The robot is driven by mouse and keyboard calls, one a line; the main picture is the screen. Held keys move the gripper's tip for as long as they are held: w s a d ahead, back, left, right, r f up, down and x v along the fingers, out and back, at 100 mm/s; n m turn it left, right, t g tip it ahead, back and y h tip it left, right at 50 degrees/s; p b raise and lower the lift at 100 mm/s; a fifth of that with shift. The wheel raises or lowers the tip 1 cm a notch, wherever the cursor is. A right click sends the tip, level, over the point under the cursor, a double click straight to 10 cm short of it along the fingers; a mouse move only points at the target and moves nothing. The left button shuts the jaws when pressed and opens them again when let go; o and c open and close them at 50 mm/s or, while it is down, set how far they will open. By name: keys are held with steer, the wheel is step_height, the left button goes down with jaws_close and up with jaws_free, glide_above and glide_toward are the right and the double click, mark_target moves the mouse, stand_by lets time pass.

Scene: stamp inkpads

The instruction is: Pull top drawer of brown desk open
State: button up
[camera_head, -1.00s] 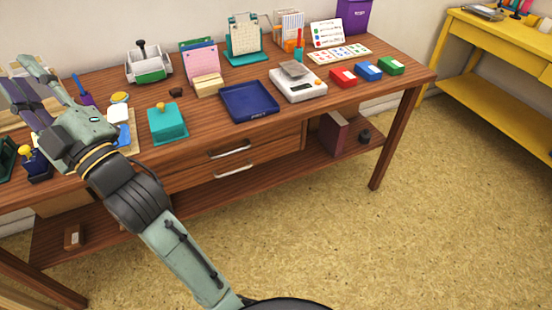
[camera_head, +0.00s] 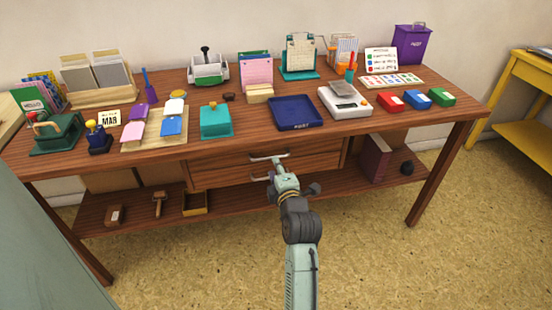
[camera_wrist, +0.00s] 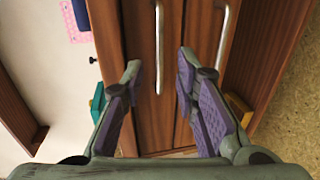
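The brown desk (camera_head: 360,125) stands against the wall, with two wooden drawers under its top. The top drawer (camera_head: 225,170) looks shut, with a silver bar handle (camera_head: 269,156). In the wrist view, turned sideways, the top drawer is the left panel (camera_wrist: 140,25) and its handle (camera_wrist: 159,45) lies between my finger lines. My gripper (camera_wrist: 161,60) is open, its purple-padded fingers apart and empty. In the head view my gripper (camera_head: 277,167) is just in front of the top handle and covers part of the lower drawer. The lower handle (camera_wrist: 228,45) is outside the right finger.
The desktop holds a blue tray (camera_head: 296,113), a scale (camera_head: 343,102), a teal box (camera_head: 215,121) and several other items. A lower shelf (camera_head: 225,202) holds small things. A yellow table (camera_head: 530,75) stands at right. The floor in front is clear.

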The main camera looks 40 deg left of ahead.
steer(key=p+x, duration=0.1)
steer(key=x, duration=0.5)
steer(key=shift+c, duration=0.3)
jaws_close()
stand_by(0.5)
